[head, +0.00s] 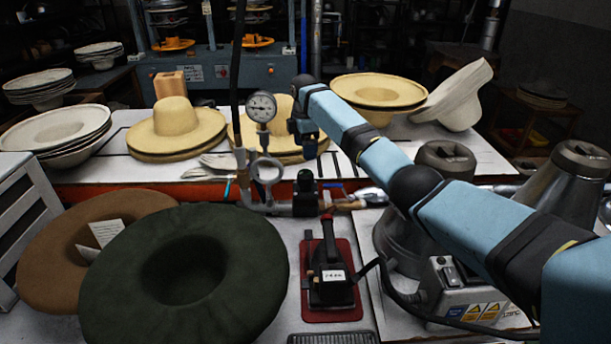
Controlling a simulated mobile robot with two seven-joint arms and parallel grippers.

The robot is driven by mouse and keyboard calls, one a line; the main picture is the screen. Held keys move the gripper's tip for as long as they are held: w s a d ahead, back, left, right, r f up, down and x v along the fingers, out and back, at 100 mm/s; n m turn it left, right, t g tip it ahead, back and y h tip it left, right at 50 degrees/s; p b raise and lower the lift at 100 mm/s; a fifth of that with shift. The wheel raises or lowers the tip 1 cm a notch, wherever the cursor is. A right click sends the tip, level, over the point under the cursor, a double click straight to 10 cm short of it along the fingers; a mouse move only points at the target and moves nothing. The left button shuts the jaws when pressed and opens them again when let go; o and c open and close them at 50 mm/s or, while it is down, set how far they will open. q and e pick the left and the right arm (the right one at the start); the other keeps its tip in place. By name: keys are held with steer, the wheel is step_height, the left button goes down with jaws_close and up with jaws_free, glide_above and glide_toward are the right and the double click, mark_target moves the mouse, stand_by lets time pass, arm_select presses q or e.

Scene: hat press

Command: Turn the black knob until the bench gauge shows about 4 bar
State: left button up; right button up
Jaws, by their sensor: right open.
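The bench gauge (262,107) is a round white dial on a pipe fitting at the bench's middle. Its needle is too small to read surely. A black knob (305,182) sits on the pipework right of the gauge and lower down. My right arm comes in from the right, and my right gripper (307,148) hangs just above the black knob, pointing down. It is open and appears apart from the knob, though its dark fingers are hard to make out. My left gripper is not in view.
A dark green hat (245,255) and a brown hat (50,250) lie at the front left. A black iron (330,275) stands on a red mat (340,314) in front of the pipework. Straw hats (175,122) lie behind. Metal pots (570,185) stand at the right.

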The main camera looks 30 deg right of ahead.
mark_target(306, 171)
step_height(306, 171, down, 11)
steer(key=shift+s+r, duration=0.1)
steer(key=shift+r, duration=0.05)
steer(key=c, duration=0.9)
